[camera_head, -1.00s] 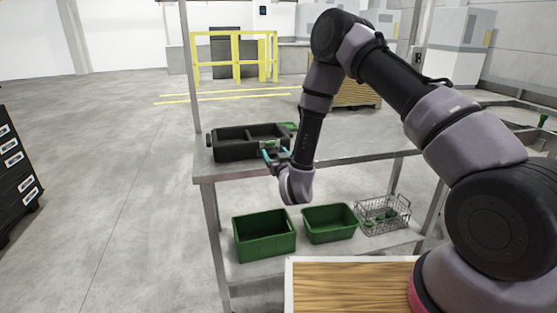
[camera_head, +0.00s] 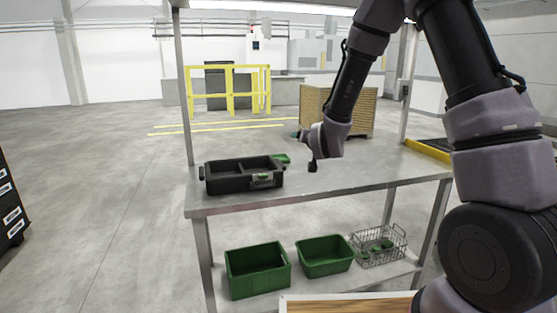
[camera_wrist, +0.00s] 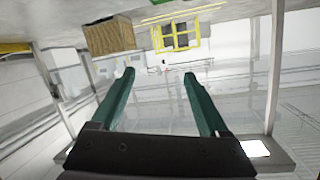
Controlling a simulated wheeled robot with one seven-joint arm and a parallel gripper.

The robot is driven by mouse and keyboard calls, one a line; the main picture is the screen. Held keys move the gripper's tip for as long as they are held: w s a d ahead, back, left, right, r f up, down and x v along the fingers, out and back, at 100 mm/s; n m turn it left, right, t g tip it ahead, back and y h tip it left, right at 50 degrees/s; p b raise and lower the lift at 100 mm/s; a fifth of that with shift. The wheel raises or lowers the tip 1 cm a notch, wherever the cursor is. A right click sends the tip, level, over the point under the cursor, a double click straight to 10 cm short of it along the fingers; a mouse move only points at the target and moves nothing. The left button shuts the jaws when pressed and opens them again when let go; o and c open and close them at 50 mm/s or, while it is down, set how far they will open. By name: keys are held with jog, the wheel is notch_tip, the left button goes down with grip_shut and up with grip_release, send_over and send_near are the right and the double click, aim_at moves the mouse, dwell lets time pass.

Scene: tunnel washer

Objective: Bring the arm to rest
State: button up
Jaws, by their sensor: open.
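My arm is raised over the metal table (camera_head: 330,180), with its wrist above and to the right of the black tray in the head view. My gripper (camera_wrist: 160,75) shows two teal fingers in the wrist view. They are spread apart with nothing between them. In the head view the fingers are mostly hidden behind the wrist. The wrist view looks out tilted, with the yellow railing and a wooden crate beyond the fingers.
Two green bins (camera_head: 257,281) (camera_head: 325,268) and a wire basket (camera_head: 366,262) are on the lower shelf. A wooden crate (camera_head: 357,112) and yellow railing (camera_head: 228,90) stand beyond.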

jog(key=s+d+r+m+g, duration=0.1)
jog(key=s+d+r+g, duration=0.3)
jog(key=s+d+r, duration=0.75)
jog(key=s+d+r+g, duration=0.2)
jog(key=s, duration=0.9)
jog(key=s+d+r+m+g, duration=0.1)
jog(key=s+d+r+g, duration=0.1)
jog(key=s, duration=0.8)
jog(key=shift+s+d+r+m, duration=0.3)
jog(key=shift+s+r, duration=0.1)
jog(key=shift+r, duration=0.25)
jog(key=shift+w, duration=0.1)
